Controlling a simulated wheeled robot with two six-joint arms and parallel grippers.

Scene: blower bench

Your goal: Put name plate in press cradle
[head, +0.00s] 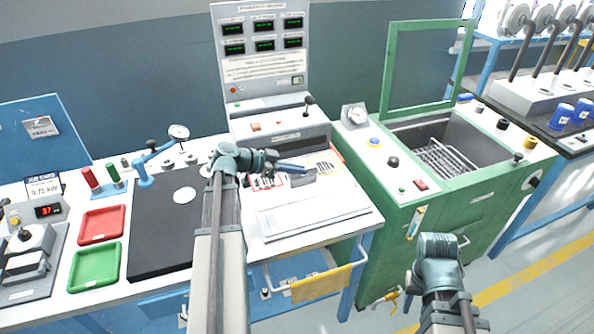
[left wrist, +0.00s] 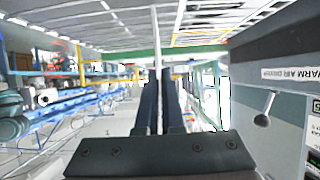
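My left gripper (head: 300,169) reaches right over the bench, in front of the console. In the left wrist view its two dark fingers (left wrist: 160,98) are close together with a thin pale strip, seen edge-on, between and beyond the tips. A small grey plate (head: 304,179), apparently the name plate, shows just below these fingertips in the head view and looks held. The grey press (head: 28,264) with a black-knobbed lever stands at the far left; its cradle is hard to make out. My right gripper (head: 409,284) is low at the front of the green machine, its fingers unclear.
A red tray (head: 101,225) and green tray (head: 96,267) lie beside the press. The console (head: 278,133) stands behind. The green machine (head: 440,165) is to the right.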

